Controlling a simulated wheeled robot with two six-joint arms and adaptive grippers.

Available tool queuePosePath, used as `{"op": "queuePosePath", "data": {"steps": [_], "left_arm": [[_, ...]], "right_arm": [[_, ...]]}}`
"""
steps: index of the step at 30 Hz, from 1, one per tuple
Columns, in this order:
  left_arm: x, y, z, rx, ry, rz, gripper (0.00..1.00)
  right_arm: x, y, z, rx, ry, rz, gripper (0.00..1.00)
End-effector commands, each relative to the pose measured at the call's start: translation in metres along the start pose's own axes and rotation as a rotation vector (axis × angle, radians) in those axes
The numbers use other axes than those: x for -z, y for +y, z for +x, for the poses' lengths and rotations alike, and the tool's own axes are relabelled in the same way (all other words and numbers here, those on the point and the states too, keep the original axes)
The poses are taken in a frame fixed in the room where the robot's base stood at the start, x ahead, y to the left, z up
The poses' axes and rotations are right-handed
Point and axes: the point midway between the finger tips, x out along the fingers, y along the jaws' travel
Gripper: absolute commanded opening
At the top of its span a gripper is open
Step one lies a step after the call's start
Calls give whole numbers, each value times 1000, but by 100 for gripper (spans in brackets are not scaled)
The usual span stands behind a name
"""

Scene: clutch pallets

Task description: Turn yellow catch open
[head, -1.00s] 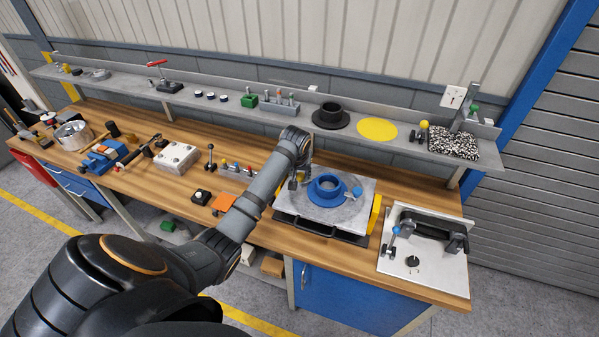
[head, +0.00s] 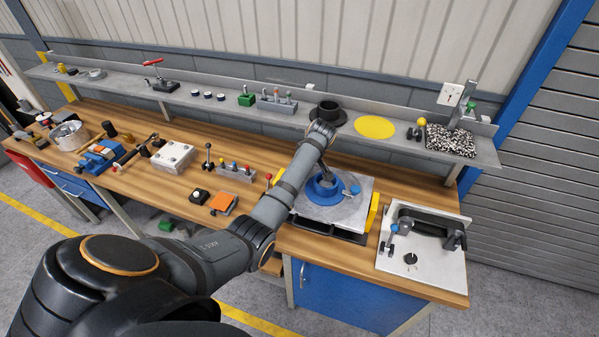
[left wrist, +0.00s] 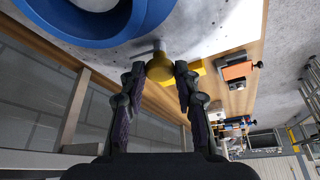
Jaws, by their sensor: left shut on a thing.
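The grey plate (head: 350,209) with a blue ring (head: 311,192) lies on the wooden bench; the ring also shows in the left wrist view (left wrist: 90,35). In the left wrist view, my left gripper (left wrist: 161,74) is shut on the yellow catch (left wrist: 160,66), its round knob between the fingertips at the plate's edge. In the head view my left wrist covers the far side of the ring, and the fingertips and yellow catch are hidden. A blue-knobbed catch (head: 354,190) sits right of the ring. My right gripper is not in view.
A yellow block (head: 372,212) stands at the plate's right side. A white board with a black handle (head: 425,222) lies further right. An orange block (head: 223,203) and a knobbed rack (head: 236,173) are left. A shelf (head: 395,152) runs behind.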

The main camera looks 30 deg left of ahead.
Motion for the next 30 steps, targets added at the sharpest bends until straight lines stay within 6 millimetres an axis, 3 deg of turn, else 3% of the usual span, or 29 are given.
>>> {"op": "queuePosePath", "data": {"steps": [9,25,26,30], "left_arm": [[1,2,-1,39,2,-103,0],[2,2,-1,47,2,-124,0],[2,2,-1,47,2,-124,33],[1,2,-1,47,1,-123,52]], "right_arm": [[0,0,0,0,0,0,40],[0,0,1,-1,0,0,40],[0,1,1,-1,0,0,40],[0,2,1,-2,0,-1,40]]}}
